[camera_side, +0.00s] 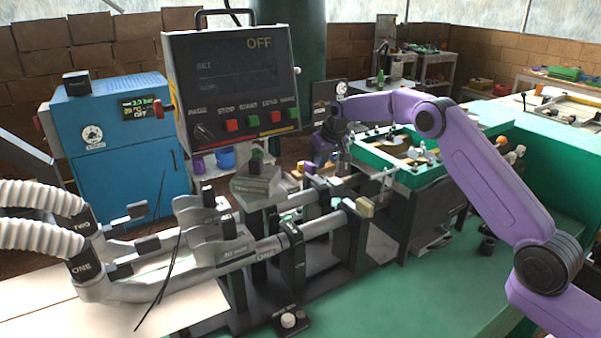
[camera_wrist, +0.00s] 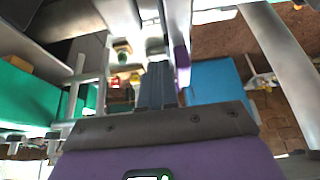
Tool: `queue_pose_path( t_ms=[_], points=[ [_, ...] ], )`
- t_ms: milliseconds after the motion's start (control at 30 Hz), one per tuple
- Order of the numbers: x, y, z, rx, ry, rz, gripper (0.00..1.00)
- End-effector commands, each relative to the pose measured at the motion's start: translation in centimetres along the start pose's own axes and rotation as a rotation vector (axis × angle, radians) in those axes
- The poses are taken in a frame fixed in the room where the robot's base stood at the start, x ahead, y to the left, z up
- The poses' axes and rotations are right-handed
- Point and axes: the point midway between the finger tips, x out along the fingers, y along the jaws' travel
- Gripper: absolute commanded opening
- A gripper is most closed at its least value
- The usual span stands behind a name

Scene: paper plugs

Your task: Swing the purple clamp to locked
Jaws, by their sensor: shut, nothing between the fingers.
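My gripper (camera_wrist: 158,72) is shut and empty in the wrist view, its dark fingers pressed together. A narrow purple piece (camera_wrist: 182,66), probably the purple clamp, shows just right of the fingertips; I cannot tell whether they touch. In the side view my gripper (camera_side: 334,166) is at the end of the purple arm, above the far side of the pipe fixture, and its fingertips are hard to make out.
Grey pipes (camera_side: 270,247) run through dark upright supports. A control box (camera_side: 235,85) reading OFF stands in front of a blue cabinet (camera_side: 125,140). A green-framed tray (camera_side: 400,165) is right of the fixture.

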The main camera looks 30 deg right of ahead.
Motion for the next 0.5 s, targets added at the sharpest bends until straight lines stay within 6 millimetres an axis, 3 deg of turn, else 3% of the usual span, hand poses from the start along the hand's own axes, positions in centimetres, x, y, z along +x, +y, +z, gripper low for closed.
queue_pose_path(
  t_ms=[500],
  points=[
    [-0.85,0.31,-0.04,0.002,0.001,0.001,0.0]
  ],
)
